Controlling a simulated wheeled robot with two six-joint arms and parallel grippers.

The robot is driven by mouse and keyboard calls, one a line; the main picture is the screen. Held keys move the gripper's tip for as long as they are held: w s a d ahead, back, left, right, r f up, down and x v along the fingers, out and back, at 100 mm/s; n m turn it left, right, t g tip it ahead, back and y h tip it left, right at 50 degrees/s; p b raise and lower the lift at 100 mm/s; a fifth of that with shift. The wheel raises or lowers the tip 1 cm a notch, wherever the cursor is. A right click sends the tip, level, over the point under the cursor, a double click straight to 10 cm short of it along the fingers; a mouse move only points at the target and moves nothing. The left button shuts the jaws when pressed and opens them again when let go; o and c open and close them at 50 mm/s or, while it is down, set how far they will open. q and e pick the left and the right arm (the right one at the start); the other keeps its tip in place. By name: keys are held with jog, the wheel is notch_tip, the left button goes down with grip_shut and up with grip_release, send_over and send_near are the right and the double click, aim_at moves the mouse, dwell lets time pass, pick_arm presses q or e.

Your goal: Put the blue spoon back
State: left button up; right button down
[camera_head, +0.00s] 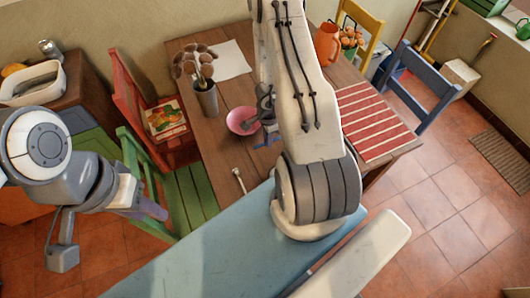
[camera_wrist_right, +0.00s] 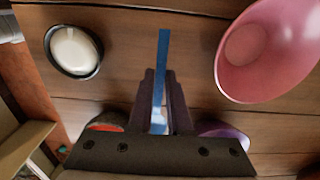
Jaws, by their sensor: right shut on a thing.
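The blue spoon (camera_wrist_right: 164,60) shows in the right wrist view as a straight blue strip between the fingers of my right gripper (camera_wrist_right: 166,105). The fingers are shut on it, and its far end sticks out past them over the wooden table. A bit of blue (camera_head: 268,141) also shows in the head view beside the pink bowl (camera_head: 242,120), partly hidden by my right arm. The pink bowl is at the right in the right wrist view (camera_wrist_right: 265,50). My left arm is at the left of the head view, away from the table; its jaw state is unclear.
A dark cup of brown utensils (camera_head: 206,101) stands on the table (camera_head: 225,150), beside a white sheet (camera_head: 231,60). An orange jug (camera_head: 327,44) and striped red mat (camera_head: 371,120) are farther right. A green chair (camera_head: 190,197) stands at the near left.

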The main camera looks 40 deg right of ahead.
aim_at(265, 152)
jog(key=shift+w+a+f, duration=0.15)
jog(key=shift+a+f, duration=0.2)
jog(key=shift+a, duration=0.1)
notch_tip(265, 152, down, 4)
jog(key=b, duration=0.4)
jog(key=shift+r, duration=0.1)
jog(key=c, duration=0.9)
grip_release()
jog(key=shift+o, duration=0.2)
